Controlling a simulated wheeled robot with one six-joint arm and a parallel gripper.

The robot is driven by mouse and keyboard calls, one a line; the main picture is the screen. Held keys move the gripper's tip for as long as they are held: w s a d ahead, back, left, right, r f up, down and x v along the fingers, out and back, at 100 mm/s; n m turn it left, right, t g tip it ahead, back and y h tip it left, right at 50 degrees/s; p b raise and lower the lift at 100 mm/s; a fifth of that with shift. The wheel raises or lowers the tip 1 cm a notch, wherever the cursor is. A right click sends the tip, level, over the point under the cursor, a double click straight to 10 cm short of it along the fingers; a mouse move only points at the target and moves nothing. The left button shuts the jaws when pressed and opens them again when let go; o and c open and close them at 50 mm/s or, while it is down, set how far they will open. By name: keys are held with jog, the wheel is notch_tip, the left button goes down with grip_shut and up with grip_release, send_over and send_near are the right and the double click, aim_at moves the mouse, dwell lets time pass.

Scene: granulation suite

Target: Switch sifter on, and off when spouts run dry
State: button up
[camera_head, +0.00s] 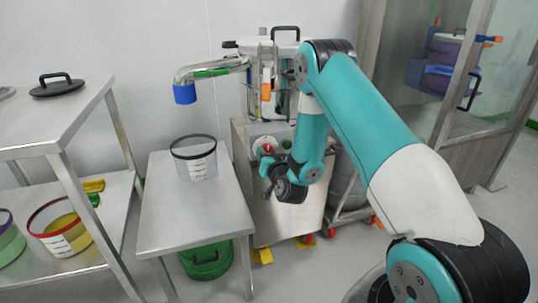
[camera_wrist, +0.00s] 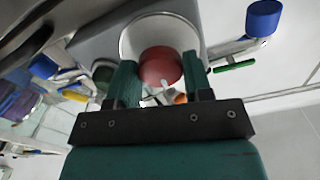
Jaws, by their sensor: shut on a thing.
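The sifter (camera_head: 285,50) stands against the back wall, partly hidden by my arm. Its grey cabinet front carries a round pale plate with a red knob (camera_head: 267,148). In the wrist view the red knob (camera_wrist: 160,66) sits between my gripper's (camera_wrist: 161,78) two green fingers, which are shut on it. In the head view my gripper (camera_head: 268,159) is at the panel. A spout with a blue end (camera_head: 185,93) and a green handle reaches left. No stream shows below it. A clear black-rimmed container (camera_head: 195,160) stands under it and looks empty. An orange-ended spout (camera_head: 266,90) hangs beside my arm.
A low steel table (camera_head: 190,215) bears the clear container, with a green lidded tub (camera_head: 206,260) beneath. A steel shelf table (camera_head: 60,125) at left holds a black-handled lid (camera_head: 57,85) and, below, a red-rimmed container (camera_head: 60,228) with yellow contents. A glazed enclosure stands at right.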

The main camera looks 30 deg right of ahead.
jog(key=shift+m+b, duration=2.95)
jog(key=shift+m, duration=5.65)
jog(key=o, duration=0.9)
jog(key=shift+r, duration=0.1)
jog(key=shift+o, duration=0.2)
jog(key=shift+s, duration=0.1)
